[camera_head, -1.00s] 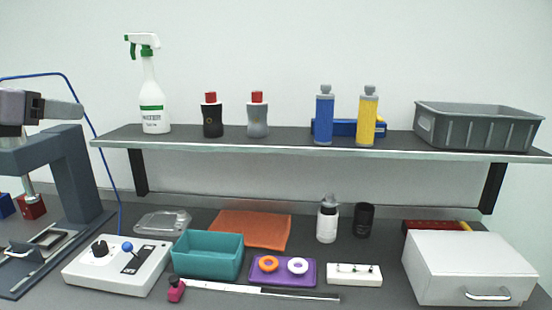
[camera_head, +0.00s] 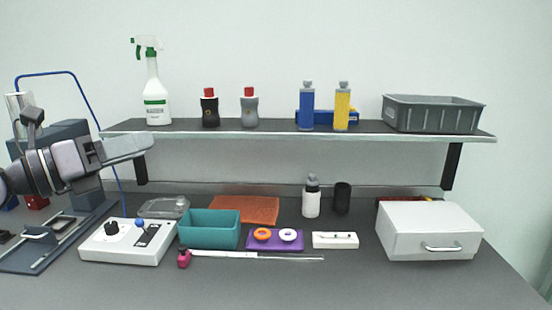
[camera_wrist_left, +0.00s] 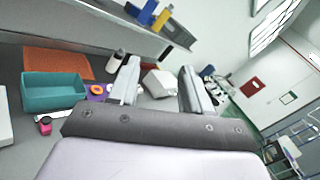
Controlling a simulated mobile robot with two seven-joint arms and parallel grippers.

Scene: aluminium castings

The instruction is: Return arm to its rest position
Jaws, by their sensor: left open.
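My left arm comes in from the left in the head view, with its left gripper (camera_head: 128,148) raised in front of the left end of the shelf. In the left wrist view, the two fingers of the left gripper (camera_wrist_left: 158,88) stand apart with nothing between them. Beyond the fingers the wrist view shows the workbench, the shelf underside and the room. My right arm and gripper are in neither view.
A shelf (camera_head: 400,137) holds a spray bottle (camera_head: 156,100), several other bottles and a grey bin (camera_head: 432,114). Below are a press (camera_head: 75,210), a control box (camera_head: 128,244), a teal bin (camera_head: 209,230) and a white drawer box (camera_head: 430,232). The bench's front is clear.

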